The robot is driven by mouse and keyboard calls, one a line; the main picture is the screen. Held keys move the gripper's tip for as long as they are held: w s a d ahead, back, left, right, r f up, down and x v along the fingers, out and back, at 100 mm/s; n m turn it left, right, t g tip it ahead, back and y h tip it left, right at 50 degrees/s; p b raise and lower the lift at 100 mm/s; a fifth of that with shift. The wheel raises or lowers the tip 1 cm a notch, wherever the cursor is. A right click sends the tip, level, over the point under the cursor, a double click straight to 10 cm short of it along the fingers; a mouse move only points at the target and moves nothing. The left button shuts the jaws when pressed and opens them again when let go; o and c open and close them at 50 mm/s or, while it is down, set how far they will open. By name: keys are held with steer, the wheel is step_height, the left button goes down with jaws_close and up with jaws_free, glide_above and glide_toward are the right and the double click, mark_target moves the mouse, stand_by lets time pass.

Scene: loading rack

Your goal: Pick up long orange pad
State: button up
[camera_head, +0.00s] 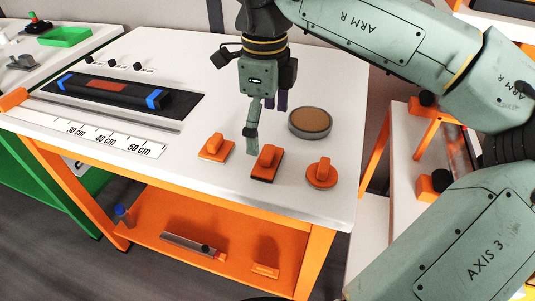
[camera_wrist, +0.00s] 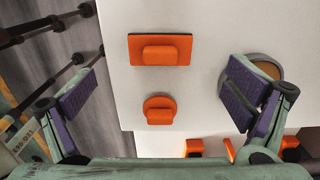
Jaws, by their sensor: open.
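The long orange pad (camera_head: 266,163) is a rectangular block with a raised grip on a dark base. It lies on the white table top near the front edge, between two other orange pads. In the wrist view the long orange pad (camera_wrist: 177,46) lies above the picture's middle, its long side running left to right. My gripper (camera_head: 266,128) is open and empty above the table, just behind the pad in the head view. In the wrist view the purple-padded fingers of my gripper (camera_wrist: 158,85) are spread wide on either side, touching nothing.
A round orange pad (camera_head: 321,174) and a square orange pad (camera_head: 215,147) flank the long one. A brown-topped round dish (camera_head: 310,122) stands behind, partly covered by a finger in the wrist view. A black case (camera_head: 115,94) and ruler (camera_head: 95,131) lie left.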

mark_target(269, 152)
steer(key=shift+d+f+p, duration=0.15)
steer(key=shift+f+p, duration=0.35)
steer(key=shift+f, duration=1.25)
steer(key=shift+d+f+p, duration=0.1)
steer(key=shift+f+p, duration=0.35)
steer(key=shift+f, duration=1.25)
steer(key=shift+c, duration=0.6)
steer(key=shift+s, duration=0.15)
steer(key=c, duration=1.9)
